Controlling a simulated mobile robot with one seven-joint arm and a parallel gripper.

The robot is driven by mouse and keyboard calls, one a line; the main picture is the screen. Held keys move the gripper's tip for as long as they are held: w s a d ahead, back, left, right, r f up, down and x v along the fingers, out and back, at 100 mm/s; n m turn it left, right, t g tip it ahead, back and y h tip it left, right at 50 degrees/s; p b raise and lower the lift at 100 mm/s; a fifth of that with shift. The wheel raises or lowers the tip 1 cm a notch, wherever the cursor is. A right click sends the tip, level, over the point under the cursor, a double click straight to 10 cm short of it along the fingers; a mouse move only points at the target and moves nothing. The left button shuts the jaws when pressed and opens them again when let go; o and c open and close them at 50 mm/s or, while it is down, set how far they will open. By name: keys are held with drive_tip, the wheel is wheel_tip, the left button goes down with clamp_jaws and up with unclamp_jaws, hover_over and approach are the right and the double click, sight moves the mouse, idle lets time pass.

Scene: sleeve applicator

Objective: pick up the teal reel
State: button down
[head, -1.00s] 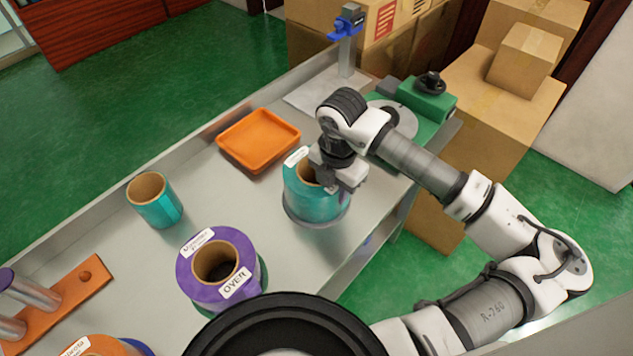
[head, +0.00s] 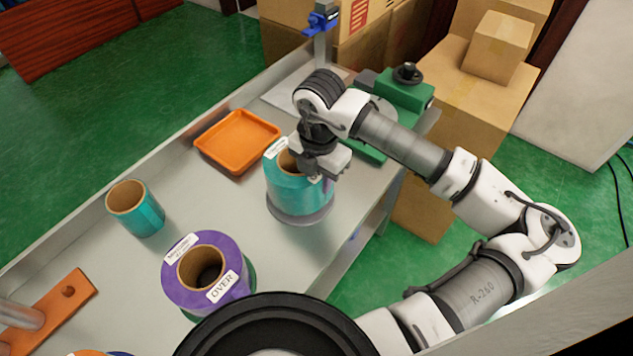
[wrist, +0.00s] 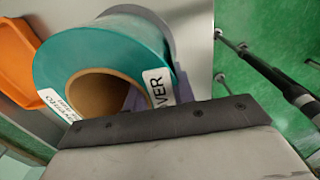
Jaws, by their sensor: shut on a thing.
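The teal reel (head: 297,193) stands upright on a grey round disc (head: 302,219) near the table's right edge. It has a brown cardboard core and white labels on top. In the wrist view the teal reel (wrist: 105,42) fills the left half, with an "OVER" label beside the dark finger bar. My gripper (head: 318,172) is at the reel's top right side, shut on its wall from above. The fingertips are partly hidden in the head view, and I cannot tell whether the reel is clear of the disc.
A smaller teal roll (head: 147,213) and a purple reel (head: 235,262) stand on the table (head: 190,195). An orange tray (head: 237,142) lies behind. A green machine (head: 402,97) is at the table's far end, with cardboard boxes (head: 470,110) beyond.

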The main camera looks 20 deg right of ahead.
wheel_tip(320, 180, up, 18)
drive_tip(key=b, duration=0.3)
